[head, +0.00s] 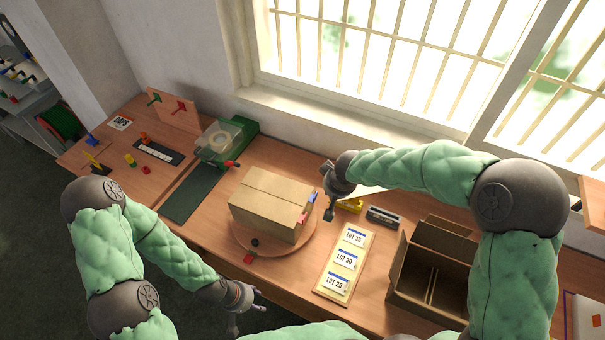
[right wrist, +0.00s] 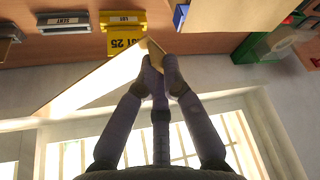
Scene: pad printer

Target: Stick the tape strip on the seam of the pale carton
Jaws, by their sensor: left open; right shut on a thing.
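The pale carton (head: 262,200) sits closed on a round wooden turntable (head: 240,238), its seam running along the top. Red (head: 303,218) and blue (head: 312,197) pieces show at its right end. My right gripper (head: 328,213) is just right of the carton, apart from it. In the right wrist view its fingers (right wrist: 162,66) are closed together on a small tan piece (right wrist: 155,52), seemingly the tape strip; most of it is hidden. My left gripper (head: 248,296) is open and empty, low in front of the table edge.
A green tape dispenser (head: 243,138) stands behind the carton. A yellow LOT holder (head: 350,205) and grey SENT holder (head: 383,216) are right of my right gripper. A board of LOT cards (head: 331,287) and an open brown box (head: 435,262) stand further right. A green mat (head: 192,192) lies left.

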